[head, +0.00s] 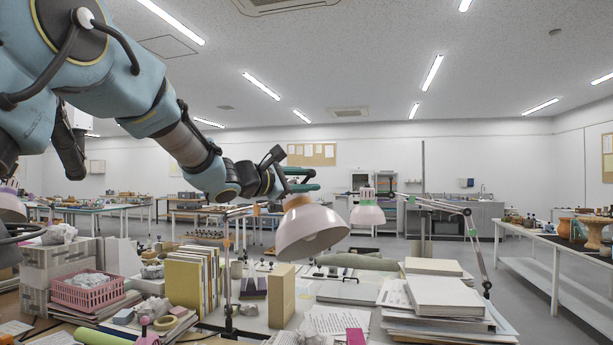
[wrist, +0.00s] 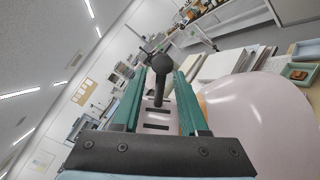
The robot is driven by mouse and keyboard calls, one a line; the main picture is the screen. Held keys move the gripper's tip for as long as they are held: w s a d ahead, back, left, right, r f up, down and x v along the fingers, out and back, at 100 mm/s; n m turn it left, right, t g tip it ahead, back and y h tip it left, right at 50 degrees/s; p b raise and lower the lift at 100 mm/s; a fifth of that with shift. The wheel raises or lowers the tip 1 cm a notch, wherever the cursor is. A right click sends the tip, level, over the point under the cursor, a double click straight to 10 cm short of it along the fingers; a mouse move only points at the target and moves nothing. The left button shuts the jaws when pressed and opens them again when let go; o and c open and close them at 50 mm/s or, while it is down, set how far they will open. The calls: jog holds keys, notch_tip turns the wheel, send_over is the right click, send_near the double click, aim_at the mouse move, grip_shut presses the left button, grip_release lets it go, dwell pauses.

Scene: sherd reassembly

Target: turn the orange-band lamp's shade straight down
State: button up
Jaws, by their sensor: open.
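The orange-band lamp's shade (head: 312,232) is a pale pink dome with an orange cap (head: 297,201). It hangs tilted, its mouth facing down and to the right in the head view. The shade fills the right side of the wrist view (wrist: 268,120). Its thin arm and post (head: 228,262) carry orange bands. My gripper (head: 312,180) is just above the cap, jaws open. In the wrist view, a black ball-ended stem (wrist: 160,68) shows between the green fingers (wrist: 158,92); I cannot tell whether they touch it.
A green-band lamp (head: 367,213) stands behind to the right, its jointed arm (head: 440,205) reaching right. Below are upright books (head: 190,288), a tan block (head: 282,296), a pink basket (head: 87,291) and stacked papers (head: 445,298). Another shade (head: 10,207) shows at the left edge.

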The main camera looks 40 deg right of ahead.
grip_shut()
dwell(0.3)
dwell(1.2)
